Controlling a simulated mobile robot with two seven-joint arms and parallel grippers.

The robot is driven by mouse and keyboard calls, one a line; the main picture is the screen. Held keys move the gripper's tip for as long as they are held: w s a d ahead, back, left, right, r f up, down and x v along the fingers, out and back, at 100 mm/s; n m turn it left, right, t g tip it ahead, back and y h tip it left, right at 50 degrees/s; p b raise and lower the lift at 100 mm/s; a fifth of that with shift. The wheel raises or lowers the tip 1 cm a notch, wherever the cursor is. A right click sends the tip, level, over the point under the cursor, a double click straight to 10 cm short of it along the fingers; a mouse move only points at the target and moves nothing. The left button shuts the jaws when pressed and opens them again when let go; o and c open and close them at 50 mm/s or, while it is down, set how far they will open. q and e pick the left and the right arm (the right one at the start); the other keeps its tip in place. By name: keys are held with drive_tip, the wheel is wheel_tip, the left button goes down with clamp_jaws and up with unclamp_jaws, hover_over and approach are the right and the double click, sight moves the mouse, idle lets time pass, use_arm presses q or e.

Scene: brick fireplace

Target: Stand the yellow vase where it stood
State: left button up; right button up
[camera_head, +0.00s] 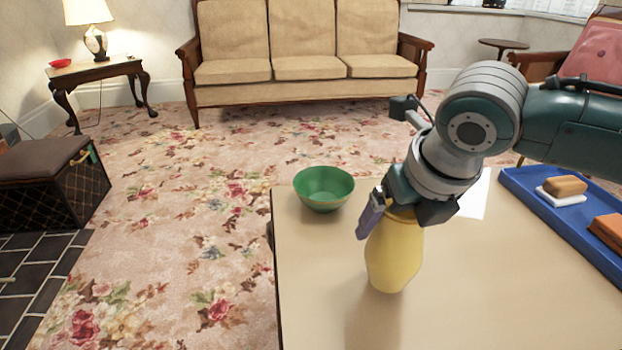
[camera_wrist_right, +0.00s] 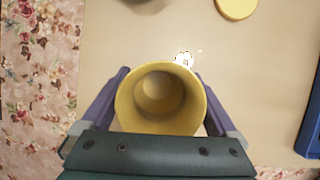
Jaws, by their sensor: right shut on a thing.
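The yellow vase (camera_head: 394,255) is near the left side of the beige table (camera_head: 310,290) in the head view. My right gripper (camera_head: 390,212) is shut on it near its top, with one purple finger showing on the left side. In the right wrist view, I look down into the round mouth of the vase (camera_wrist_right: 160,90), which lies between the two fingers of the gripper (camera_wrist_right: 160,105). The vase looks close to upright. A faint shadow lies below it; I cannot tell whether its base touches the table. My left gripper is not in view.
A green bowl (camera_head: 323,187) stands at the table's far left corner. A blue tray (camera_head: 560,222) with bread-like blocks lies at the right. A white sheet (camera_head: 476,197) is partly behind my arm. A yellow round thing (camera_wrist_right: 237,6) shows in the wrist view. The front left tabletop is clear.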

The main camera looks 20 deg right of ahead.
drive_tip(key=shift+f, duration=0.7)
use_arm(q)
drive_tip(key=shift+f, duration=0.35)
use_arm(e)
drive_tip(key=shift+r, duration=0.15)
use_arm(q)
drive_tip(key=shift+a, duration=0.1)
use_arm(e)
drive_tip(key=o, duration=1.4)
drive_tip(key=shift+f, duration=0.2)
drive_tip(key=shift+c, duration=0.2)
drive_tip(key=shift+r, duration=0.1)
